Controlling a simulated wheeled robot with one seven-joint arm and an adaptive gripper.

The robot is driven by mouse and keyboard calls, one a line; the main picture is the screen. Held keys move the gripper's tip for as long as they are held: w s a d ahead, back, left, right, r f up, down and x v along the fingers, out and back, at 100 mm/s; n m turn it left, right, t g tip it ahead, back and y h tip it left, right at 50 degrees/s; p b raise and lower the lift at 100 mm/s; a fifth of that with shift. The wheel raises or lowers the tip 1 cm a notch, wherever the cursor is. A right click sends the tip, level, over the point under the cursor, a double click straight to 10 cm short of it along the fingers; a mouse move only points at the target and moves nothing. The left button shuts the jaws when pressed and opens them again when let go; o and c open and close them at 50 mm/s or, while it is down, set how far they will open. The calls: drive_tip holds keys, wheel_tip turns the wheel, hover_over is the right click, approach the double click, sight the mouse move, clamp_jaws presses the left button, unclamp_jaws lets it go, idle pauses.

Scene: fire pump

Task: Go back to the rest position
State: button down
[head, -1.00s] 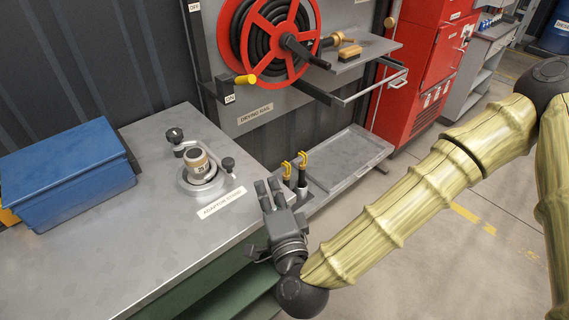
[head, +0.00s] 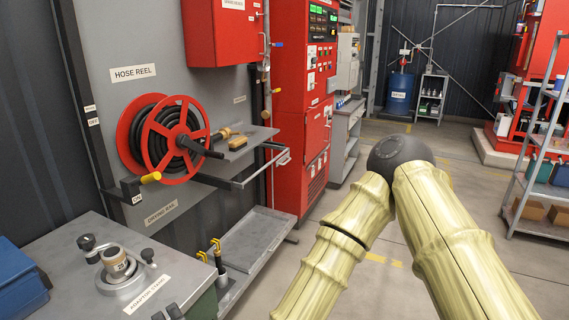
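Only the dark fingertips of my gripper (head: 167,313) show, at the bottom edge of the head view. They are just beside the front right corner of the grey workbench, near the adaptor stand label. The rest of the gripper is cut off below the frame, and I cannot tell whether it is open or shut. My arm is bent, with its elbow raised at the centre right and its forearm running down to the bottom edge. A metal adaptor (head: 116,264) stands upright in the round stand (head: 121,279) on the bench, apart from my fingertips.
The hose reel (head: 172,141) hangs on the wall panel. A low tray (head: 254,243) and yellow-handled tools (head: 217,256) are right of the bench. A blue box (head: 18,283) sits at left. A red cabinet (head: 302,120) stands behind. Open floor (head: 440,180) lies right, before a shelf rack (head: 545,170).

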drive_tip(key=s+d+f+n+g+h, duration=0.25)
drive_tip(key=d+f, duration=0.35)
drive_tip(key=f, duration=0.3)
drive_tip(key=s+d+f+n+g+h+p, duration=0.1)
drive_tip(key=d+f+g, duration=0.3)
drive_tip(key=f, duration=0.5)
drive_tip(key=s+d+f+n+g+h, duration=0.1)
drive_tip(key=d+f+n+h, duration=0.1)
drive_tip(key=d+f, duration=0.65)
drive_tip(key=s+d+f+g+h, duration=0.2)
drive_tip(key=s+d+f, duration=0.2)
drive_tip(key=d, duration=0.4)
drive_tip(key=s+d+f+n+g+h, duration=0.1)
drive_tip(key=s+d+f, duration=0.3)
drive_tip(key=d, duration=0.5)
drive_tip(key=s+d+f+n+g+h, duration=0.1)
drive_tip(key=s+d+f+g+h, duration=0.2)
drive_tip(key=d, duration=0.6)
drive_tip(key=shift+s+f+g+p, duration=0.35)
drive_tip(key=shift+s+f+p, duration=0.05)
drive_tip(key=shift+s+f, duration=0.5)
drive_tip(key=shift+r+n+h, duration=0.1)
drive_tip(key=shift+n+h, duration=0.15)
